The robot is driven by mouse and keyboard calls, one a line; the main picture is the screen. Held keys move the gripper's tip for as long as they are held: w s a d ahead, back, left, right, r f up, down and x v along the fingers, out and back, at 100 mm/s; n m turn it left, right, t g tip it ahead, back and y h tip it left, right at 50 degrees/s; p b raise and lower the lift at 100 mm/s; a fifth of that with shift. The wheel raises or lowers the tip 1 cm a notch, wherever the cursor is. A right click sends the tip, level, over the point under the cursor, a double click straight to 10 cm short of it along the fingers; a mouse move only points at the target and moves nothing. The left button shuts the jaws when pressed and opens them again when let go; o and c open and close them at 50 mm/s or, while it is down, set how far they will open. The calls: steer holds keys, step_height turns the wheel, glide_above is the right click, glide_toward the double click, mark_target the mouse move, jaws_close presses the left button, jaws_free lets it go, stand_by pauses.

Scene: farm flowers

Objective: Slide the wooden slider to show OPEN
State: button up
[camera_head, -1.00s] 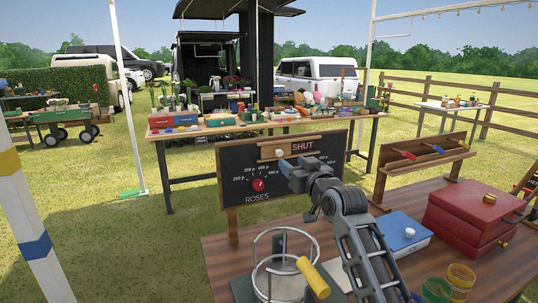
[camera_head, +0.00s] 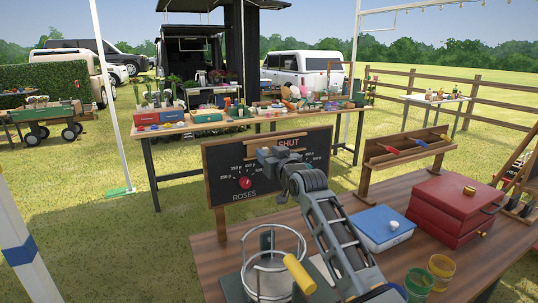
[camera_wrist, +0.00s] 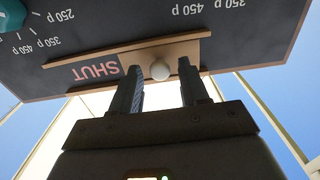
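The black price board (camera_head: 225,165) stands upright at the table's far left edge, with ROSES at the bottom and a red dial. The word SHUT shows in red at its top right. The wooden slider (camera_wrist: 190,52) sits in its rail left of SHUT in the head view; the word is upside down in the wrist view. My gripper (camera_head: 268,156) is at the board and hides most of the slider there. In the wrist view my gripper (camera_wrist: 159,66) is open, with one finger on each side of the slider's round white knob (camera_wrist: 160,70). Small gaps show beside the knob.
A wooden rack (camera_head: 408,148) stands right of the board. Open air surrounds the board's top.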

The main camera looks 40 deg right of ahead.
jaws_close()
stand_by(0.4)
steer(key=s+d+b, duration=0.1)
steer(key=d+b, duration=0.1)
steer(key=d, duration=0.1)
steer(key=d+b, duration=0.3)
steer(key=s+d+b, duration=0.1)
steer(key=d+b, duration=0.1)
steer(key=d, duration=0.1)
steer(key=shift+s+f, duration=0.2)
steer(key=shift+s, duration=0.1)
steer(key=shift+s+d+r+b, duration=0.2)
steer(key=shift+d+b, duration=0.1)
steer(key=shift+d, duration=0.1)
steer(key=shift+o, duration=0.8)
jaws_free()
